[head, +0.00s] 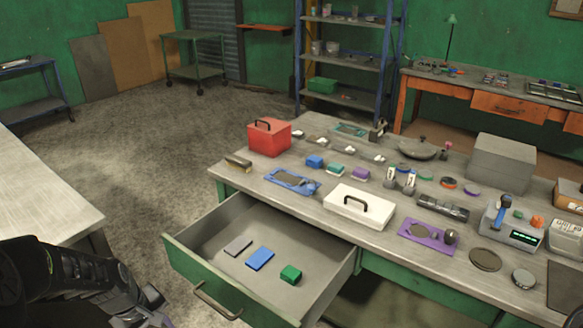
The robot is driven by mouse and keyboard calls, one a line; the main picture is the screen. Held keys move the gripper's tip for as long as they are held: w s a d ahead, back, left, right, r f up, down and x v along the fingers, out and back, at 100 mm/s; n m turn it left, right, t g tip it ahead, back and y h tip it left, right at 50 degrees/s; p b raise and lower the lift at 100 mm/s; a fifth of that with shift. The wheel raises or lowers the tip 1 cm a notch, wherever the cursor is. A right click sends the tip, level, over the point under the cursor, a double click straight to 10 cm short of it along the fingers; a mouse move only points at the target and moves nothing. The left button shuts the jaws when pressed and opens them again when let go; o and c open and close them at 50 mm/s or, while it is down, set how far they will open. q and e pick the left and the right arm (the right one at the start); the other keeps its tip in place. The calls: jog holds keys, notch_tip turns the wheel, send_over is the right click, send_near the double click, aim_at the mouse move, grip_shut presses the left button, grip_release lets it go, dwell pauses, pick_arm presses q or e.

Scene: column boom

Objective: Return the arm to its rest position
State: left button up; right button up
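My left arm comes in at the lower left corner, and its dark gripper (145,306) is low in the head view, cut by the bottom edge. It is left of the open green drawer (190,262) and apart from it. I cannot tell whether its fingers are open or shut, and I see nothing clearly held. My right arm and gripper are out of view. The drawer holds a grey block (238,246), a blue block (260,258) and a green block (291,274).
The pulled-out drawer juts from the workbench (390,240) toward my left gripper. The bench carries a red box (269,138), a white lidded box (358,207) and many small items. A pale table (40,190) stands at the left. Bare floor (150,180) lies between.

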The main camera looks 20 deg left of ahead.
pick_arm(q)
jog(key=w+d+f+m+t, duration=0.1)
jog(key=w+d+f+m, duration=0.35)
jog(key=d, duration=0.25)
jog(key=w+d+f+m+t, duration=0.1)
jog(key=w+d+f+m, duration=0.2)
jog(key=w+d+f, duration=0.4)
jog(key=s+d+f+m+g+h, duration=0.2)
jog(key=s+d+f, duration=0.2)
jog(key=s+d, duration=0.3)
jog(key=s+d+f+m+g+h, duration=0.1)
jog(key=s+d, duration=0.7)
jog(key=d, duration=0.8)
notch_tip(320, 180, down, 4)
jog(key=shift+s+r+m+g+h, duration=0.15)
jog(key=shift+m+g+h, duration=0.3)
jog(key=shift+m, duration=0.5)
